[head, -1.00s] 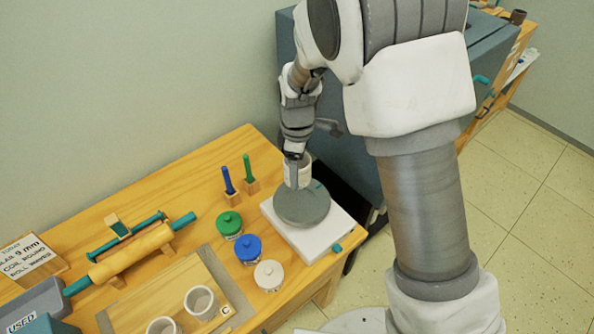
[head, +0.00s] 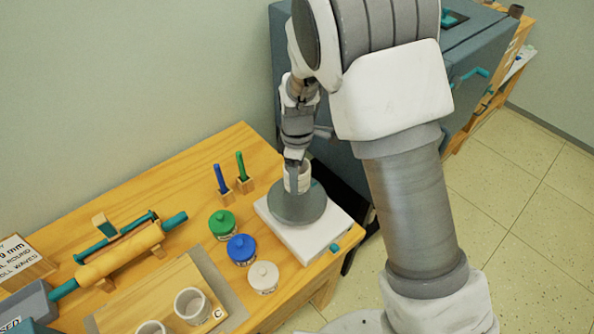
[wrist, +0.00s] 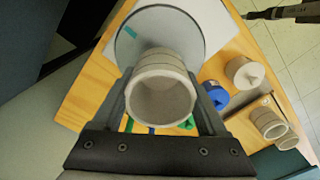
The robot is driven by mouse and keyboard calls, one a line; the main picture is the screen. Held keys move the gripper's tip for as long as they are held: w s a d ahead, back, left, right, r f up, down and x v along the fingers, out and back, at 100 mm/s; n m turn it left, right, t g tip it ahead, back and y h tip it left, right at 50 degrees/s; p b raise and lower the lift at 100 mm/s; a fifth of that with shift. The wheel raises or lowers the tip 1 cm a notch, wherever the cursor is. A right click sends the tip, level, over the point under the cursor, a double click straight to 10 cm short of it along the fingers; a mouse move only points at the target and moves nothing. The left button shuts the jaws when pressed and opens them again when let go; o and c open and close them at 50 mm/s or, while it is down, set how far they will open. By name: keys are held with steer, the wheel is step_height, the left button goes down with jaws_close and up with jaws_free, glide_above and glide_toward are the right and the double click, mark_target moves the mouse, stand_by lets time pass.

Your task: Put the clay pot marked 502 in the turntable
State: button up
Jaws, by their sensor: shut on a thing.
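My gripper (wrist: 162,104) is shut on a pale clay pot (wrist: 160,88), with one finger on each side. The pot is upright, its open mouth facing the wrist camera; no marking can be read on it. In the head view the pot (head: 304,180) is at the back part of the turntable's round grey disc (head: 297,210). I cannot tell whether its base touches the disc. The disc is on a square white base (head: 306,240) at the table's right end. In the wrist view the disc (wrist: 140,40) shows beyond the pot.
Two more pale cups (head: 191,304) stand on a wooden board at the front. Green (head: 222,224), blue (head: 241,248) and white (head: 263,277) lidded jars stand left of the turntable. A rolling pin (head: 120,255) lies further left.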

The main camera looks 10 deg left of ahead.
steer(key=shift+f+b, duration=1.95)
steer(key=shift+f, duration=0.85)
steer(key=o, duration=1.4)
steer(key=shift+r+p, duration=2.6)
steer(key=shift+r, duration=1.45)
